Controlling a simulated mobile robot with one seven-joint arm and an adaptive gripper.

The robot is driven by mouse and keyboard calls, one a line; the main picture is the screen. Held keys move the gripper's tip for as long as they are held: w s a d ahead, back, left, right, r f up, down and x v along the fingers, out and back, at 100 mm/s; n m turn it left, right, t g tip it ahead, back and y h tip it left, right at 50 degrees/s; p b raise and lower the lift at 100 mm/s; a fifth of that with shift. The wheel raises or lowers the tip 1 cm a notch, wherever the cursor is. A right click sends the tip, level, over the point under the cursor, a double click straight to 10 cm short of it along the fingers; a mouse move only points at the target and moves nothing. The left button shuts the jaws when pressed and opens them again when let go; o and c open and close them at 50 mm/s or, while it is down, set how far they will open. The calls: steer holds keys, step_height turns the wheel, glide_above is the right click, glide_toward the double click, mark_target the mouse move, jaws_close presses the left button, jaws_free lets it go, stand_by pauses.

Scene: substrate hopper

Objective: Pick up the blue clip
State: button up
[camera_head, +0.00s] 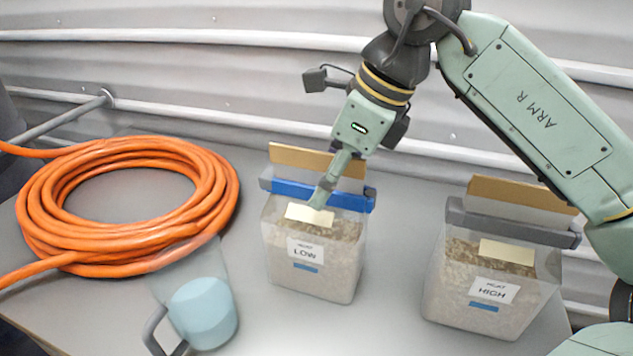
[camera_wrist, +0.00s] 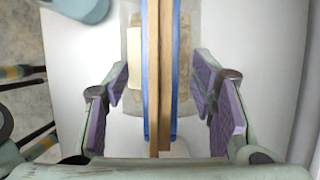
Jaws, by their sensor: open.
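The blue clip (camera_head: 343,196) is a long bar across the top of the clear bag labelled LOW (camera_head: 310,262), below a tan top strip (camera_head: 318,160). In the wrist view the clip (camera_wrist: 174,75) runs lengthwise, showing blue along both sides of the tan strip (camera_wrist: 159,70). My gripper (camera_head: 319,203) is in front of the bag's top, pointing down at the clip. In the wrist view my gripper (camera_wrist: 163,100) is open, with purple-lined fingers on either side of the clip and visible gaps to it. The head view hides the clip's middle behind my gripper.
A second bag, labelled HIGH (camera_head: 480,301), with a grey clip (camera_head: 510,223) stands to the right. A coiled orange hose (camera_head: 60,220) lies left. A clear jug (camera_head: 203,310) with a blue scoop-like shape stands front left. A ribbed metal wall (camera_head: 230,60) is behind.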

steer(key=c, duration=1.2)
step_height(320, 180, up, 9)
steer(key=shift+b, duration=0.8)
steer(key=shift+r+p, duration=1)
steer(key=shift+r, duration=3)
